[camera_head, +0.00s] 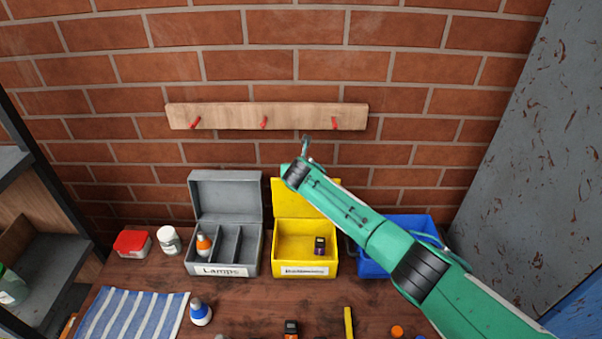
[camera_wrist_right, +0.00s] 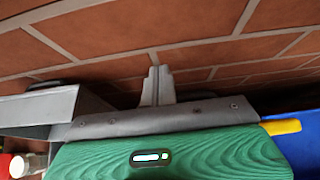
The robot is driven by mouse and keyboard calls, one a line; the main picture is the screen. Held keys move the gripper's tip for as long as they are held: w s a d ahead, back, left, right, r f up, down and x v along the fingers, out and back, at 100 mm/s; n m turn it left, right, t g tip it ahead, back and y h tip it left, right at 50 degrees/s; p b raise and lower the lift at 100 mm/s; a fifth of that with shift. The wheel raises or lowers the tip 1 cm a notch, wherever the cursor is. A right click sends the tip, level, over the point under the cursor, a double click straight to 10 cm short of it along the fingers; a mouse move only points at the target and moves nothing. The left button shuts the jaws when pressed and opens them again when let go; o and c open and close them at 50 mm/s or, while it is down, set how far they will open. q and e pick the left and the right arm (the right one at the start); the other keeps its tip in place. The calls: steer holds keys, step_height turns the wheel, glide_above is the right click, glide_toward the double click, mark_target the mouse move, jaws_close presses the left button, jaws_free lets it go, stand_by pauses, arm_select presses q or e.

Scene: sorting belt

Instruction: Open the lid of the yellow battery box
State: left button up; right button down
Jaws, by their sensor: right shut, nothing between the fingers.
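The yellow battery box (camera_head: 290,262) stands on the workbench with a white label on its front. Its lid (camera_head: 290,192) is raised and leans up at the back, partly hidden behind my right arm. A small dark battery (camera_head: 319,245) sits in the box's right part. My right gripper (camera_head: 306,143) is above the lid's top edge, in front of the brick wall, shut and empty. In the right wrist view its fingers (camera_wrist_right: 157,86) are together, and a bit of yellow (camera_wrist_right: 284,127) shows at the right, probably the lid. My left gripper is not in view.
A grey open lamp box (camera_head: 223,268) stands left of the yellow box, and a blue bin (camera_head: 372,268) stands right, partly behind my arm. A wooden peg rail (camera_head: 230,115) is on the wall. A striped cloth (camera_head: 130,315) and several small items lie in front.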

steer(key=shift+w+f, duration=0.25)
steer(key=shift+w, duration=0.2)
steer(key=shift+s, duration=0.1)
steer(key=shift+d, duration=0.1)
steer(key=b+v, duration=0.2)
steer(key=v, duration=1.2)
